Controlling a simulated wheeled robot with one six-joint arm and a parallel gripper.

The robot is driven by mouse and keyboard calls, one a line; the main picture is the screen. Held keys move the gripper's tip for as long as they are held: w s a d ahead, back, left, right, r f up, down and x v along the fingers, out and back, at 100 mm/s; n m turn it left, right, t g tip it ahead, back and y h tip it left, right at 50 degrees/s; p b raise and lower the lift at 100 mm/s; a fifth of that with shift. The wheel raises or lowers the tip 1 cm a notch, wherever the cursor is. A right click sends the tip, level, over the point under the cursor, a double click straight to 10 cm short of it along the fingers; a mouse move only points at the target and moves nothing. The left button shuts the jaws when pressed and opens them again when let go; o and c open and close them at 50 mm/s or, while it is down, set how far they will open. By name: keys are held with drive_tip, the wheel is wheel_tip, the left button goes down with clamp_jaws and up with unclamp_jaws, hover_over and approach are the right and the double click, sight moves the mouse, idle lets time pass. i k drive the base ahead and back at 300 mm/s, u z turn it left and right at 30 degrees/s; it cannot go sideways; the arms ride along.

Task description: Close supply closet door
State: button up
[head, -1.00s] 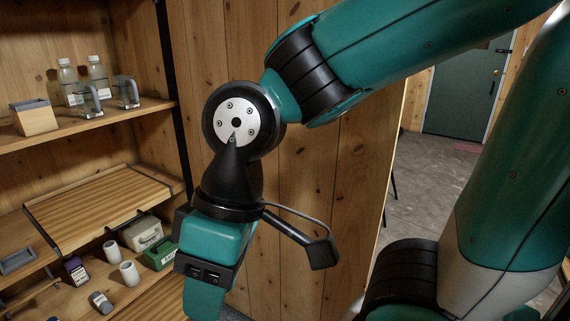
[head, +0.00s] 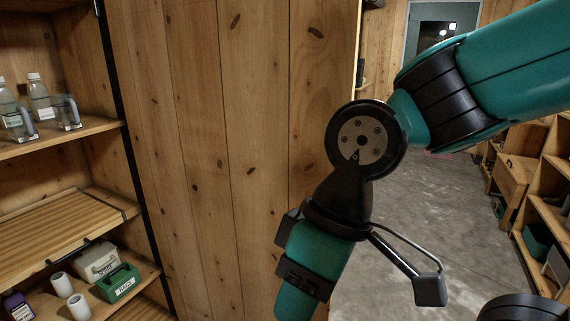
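The supply closet stands open at the left, its shelves (head: 50,138) in plain view. A tall pine-planked panel (head: 215,130), which appears to be the closet door, stands to the right of a black vertical strip at the shelves' edge. No handle shows on it. My gripper (head: 300,280) hangs downward in front of the panel's lower right part. Its fingertips are not clearly visible, so I cannot tell whether it is open or touches the panel.
The shelves hold bottles (head: 38,97), glass mugs (head: 67,112), white cups (head: 62,284), a white box (head: 97,260) and a green box (head: 119,283). Grey floor (head: 415,205) lies clear to the right. A dark door (head: 432,45) is at the back, and wooden shelving (head: 548,195) lines the far right.

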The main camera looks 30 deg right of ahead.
sight(229, 105)
drive_tip(key=z, duration=1.6)
drive_tip(key=i, duration=3.45)
drive_tip(key=u, duration=5.25)
